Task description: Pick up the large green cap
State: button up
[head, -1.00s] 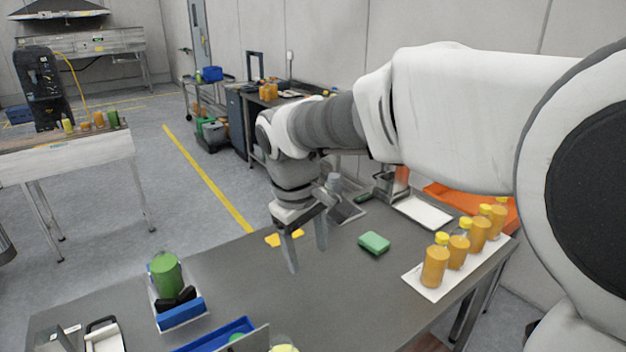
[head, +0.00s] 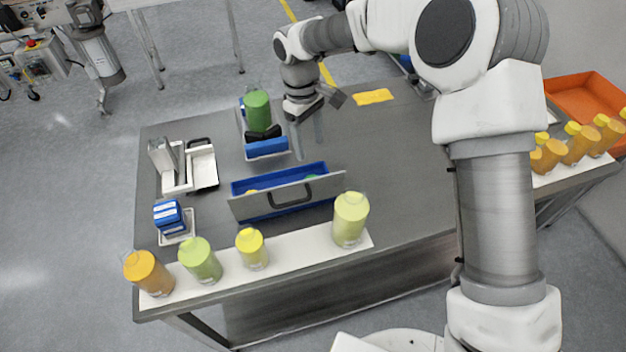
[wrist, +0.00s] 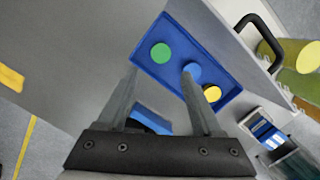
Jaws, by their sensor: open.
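A round green cap (wrist: 160,53) lies in a blue drawer bin (wrist: 176,27) in the wrist view, beside a blue cap (wrist: 192,71) and a yellow cap (wrist: 212,93). In the head view only a bit of the green cap (head: 312,178) shows inside the blue bin (head: 310,168), behind its grey front. My gripper (head: 309,149) is open and empty, pointing down behind the bin in the head view. In the wrist view the fingertips of my gripper (wrist: 159,74) appear just below the green cap in the picture, apart from it. Its size against other green caps cannot be told.
The bin's grey front has a black handle (head: 291,196). A tray with a green bottle (head: 257,111) and a blue block (head: 266,147) stands behind it. Several bottles line a white strip (head: 296,248) in front. The tabletop (head: 385,150) to the right is clear.

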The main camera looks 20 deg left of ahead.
send_over(312, 176)
jog(key=f, duration=0.6)
jog(key=shift+s+d+f, duration=0.25)
jog(key=shift+s, duration=0.15)
jog(key=shift+s+f+p, duration=0.15)
jog(key=shift+f+p, duration=0.2)
jog(key=shift+f, duration=2.3)
grip_shut()
